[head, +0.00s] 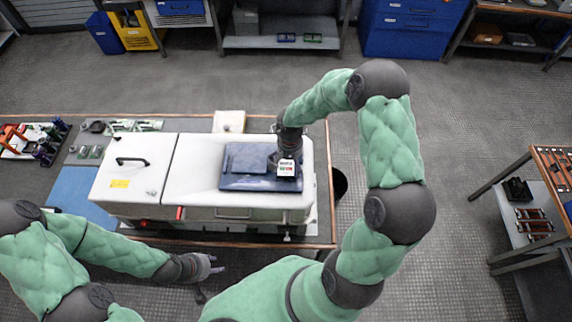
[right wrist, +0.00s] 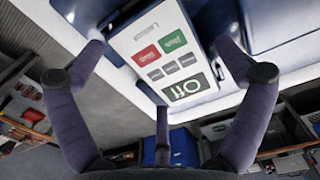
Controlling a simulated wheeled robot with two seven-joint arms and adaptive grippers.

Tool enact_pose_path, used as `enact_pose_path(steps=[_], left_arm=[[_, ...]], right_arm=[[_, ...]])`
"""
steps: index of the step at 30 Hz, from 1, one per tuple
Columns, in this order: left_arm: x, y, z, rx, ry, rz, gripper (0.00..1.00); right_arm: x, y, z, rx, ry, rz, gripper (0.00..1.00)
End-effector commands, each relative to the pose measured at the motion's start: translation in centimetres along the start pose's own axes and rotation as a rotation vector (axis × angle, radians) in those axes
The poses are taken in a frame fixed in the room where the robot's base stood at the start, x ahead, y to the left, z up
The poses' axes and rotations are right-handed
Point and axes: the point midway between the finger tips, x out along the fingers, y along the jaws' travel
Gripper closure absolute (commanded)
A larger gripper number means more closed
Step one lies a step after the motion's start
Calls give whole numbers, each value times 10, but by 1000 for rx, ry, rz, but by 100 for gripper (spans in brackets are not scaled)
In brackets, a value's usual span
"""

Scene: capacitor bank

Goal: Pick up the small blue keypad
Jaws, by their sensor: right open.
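A small keypad (right wrist: 165,55) shows in the right wrist view with a white face, green and red buttons, grey buttons and a dark display reading "Off". Its face does not look blue. In the head view the keypad (head: 287,168) is at the right end of a dark blue panel on the white cabinet. My right gripper (head: 283,157) is over it; in its wrist view the open fingers (right wrist: 162,42) spread on both sides of the keypad, with no clear grip. My left gripper (head: 207,265) has its fingers apart, empty, in front of the cabinet.
The blue panel (head: 235,182) lies on the white cabinet (head: 198,175), which has a black handle (head: 131,161) at left. A white block (head: 229,121) stands behind it. A rack (head: 485,190) is at right. The floor behind the cabinet is clear.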

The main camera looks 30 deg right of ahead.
Motion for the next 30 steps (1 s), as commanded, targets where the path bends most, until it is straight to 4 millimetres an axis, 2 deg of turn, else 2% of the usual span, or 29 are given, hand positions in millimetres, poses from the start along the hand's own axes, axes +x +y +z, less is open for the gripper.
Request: enact_pose_path(steps=[21,23,28,29,30], left_arm=[[6,-2,0,0,0,0,60],[6,-2,0,0,0,0,60],[6,-2,0,0,0,0,60],[6,-2,0,0,0,0,60],[6,-2,0,0,0,0,60]], right_arm=[[3,0,0,-1,0,0,0],[3,0,0,-1,0,0,14],[3,0,0,-1,0,0,62],[3,0,0,-1,-1,0,68],[3,0,0,-1,-1,0,68]])
